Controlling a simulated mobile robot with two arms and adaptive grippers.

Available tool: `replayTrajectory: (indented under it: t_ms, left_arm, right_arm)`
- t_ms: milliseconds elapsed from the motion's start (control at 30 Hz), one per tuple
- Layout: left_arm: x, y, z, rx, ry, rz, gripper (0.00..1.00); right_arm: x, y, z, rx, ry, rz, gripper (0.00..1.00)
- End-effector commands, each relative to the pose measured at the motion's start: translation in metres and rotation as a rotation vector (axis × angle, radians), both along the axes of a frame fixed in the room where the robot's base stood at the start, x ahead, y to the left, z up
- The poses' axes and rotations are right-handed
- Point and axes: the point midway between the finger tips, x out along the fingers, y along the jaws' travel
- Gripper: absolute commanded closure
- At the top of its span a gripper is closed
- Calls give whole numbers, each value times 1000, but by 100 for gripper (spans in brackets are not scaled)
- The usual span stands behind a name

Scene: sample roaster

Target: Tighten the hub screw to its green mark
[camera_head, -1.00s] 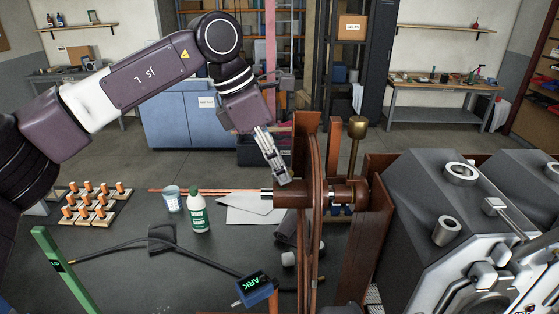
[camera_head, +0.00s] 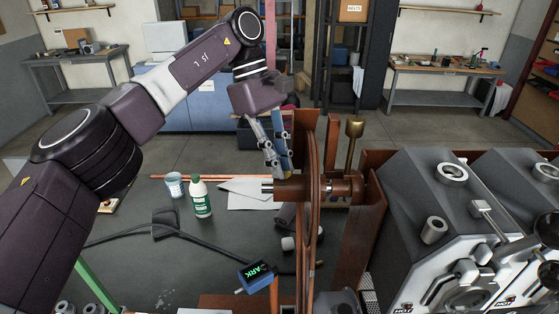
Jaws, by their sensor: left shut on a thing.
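The brown hub (camera_head: 291,188) sits on a horizontal shaft beside a large upright rust-brown wheel (camera_head: 313,225). A bright metal stub (camera_head: 267,189) sticks out at its left end. My left gripper (camera_head: 279,173) reaches down from above, with its fingertips at the top of the hub's left end. Its fingers are shut on what seems to be the hub screw, which they hide. A blue surface shows between the fingers. I cannot make out the green mark. My right gripper is not in view.
On the dark table stand a green-and-white bottle (camera_head: 201,197) and a cup (camera_head: 175,185), with white paper (camera_head: 247,194) behind. A blue display box (camera_head: 256,276) and black cable lie in front. The grey roaster (camera_head: 440,215) fills the right. A brass-topped post (camera_head: 354,135) rises behind the hub.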

Motion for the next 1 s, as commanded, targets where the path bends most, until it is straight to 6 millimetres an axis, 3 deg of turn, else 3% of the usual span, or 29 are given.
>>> replayTrajectory:
  t_ms: [400,967,1000]
  left_arm:
    - [1,-1,1,0,-3,-172,100]
    - [1,-1,0,0,-3,-196,100]
    - [1,-1,0,0,-3,-196,84]
  right_arm:
    - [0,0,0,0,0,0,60]
    - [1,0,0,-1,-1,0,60]
    - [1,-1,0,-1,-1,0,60]
